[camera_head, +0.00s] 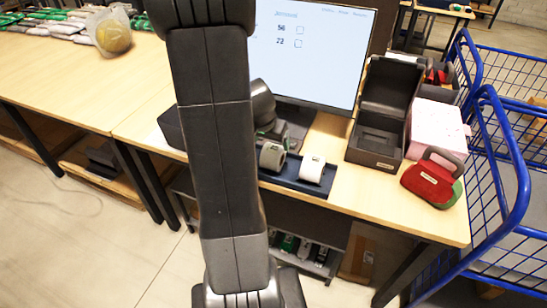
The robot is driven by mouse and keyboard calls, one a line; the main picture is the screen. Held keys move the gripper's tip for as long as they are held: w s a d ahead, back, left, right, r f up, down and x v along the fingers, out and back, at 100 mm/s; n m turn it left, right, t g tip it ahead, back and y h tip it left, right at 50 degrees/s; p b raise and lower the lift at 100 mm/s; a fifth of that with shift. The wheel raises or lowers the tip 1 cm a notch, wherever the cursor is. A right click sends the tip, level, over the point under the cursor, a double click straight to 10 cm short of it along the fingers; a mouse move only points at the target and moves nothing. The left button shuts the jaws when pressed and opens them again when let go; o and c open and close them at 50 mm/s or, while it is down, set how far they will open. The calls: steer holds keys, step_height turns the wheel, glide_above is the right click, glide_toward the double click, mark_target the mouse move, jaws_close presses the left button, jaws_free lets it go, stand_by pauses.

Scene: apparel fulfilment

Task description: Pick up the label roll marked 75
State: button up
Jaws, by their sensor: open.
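Two label rolls lie in a dark blue tray (292,184) near the front edge of the table. The left roll (272,156) looks grey-beige and sits close beside my arm. The right roll (312,169) is white. The numbers on both rolls are too small to read, so I cannot tell which is marked 75. My dark arm crosses the view from top to bottom just left of the tray and may hide part of it. I cannot make out my gripper's fingers; they do not show in this view.
A monitor (305,45) stands behind the tray. An open dark box (377,135), a pink box (436,130) and a red-green pouch (432,180) are to the right. A blue wire cart (505,190) borders the table. Packed garments (62,22) lie at far left; the left tabletop is mostly clear.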

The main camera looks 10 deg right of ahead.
mark_target(273, 147)
steer(key=x, duration=0.5)
steer(key=shift+s+d+f+b, duration=0.1)
steer(key=shift+s+f+b, duration=0.1)
steer(key=shift+s+b, duration=0.15)
steer(key=shift+w+d+f, duration=0.15)
steer(key=shift+w+f, duration=0.15)
steer(key=shift+f, duration=0.25)
steer(key=c, duration=1.2)
steer(key=shift+o, duration=0.2)
steer(key=shift+r, duration=0.15)
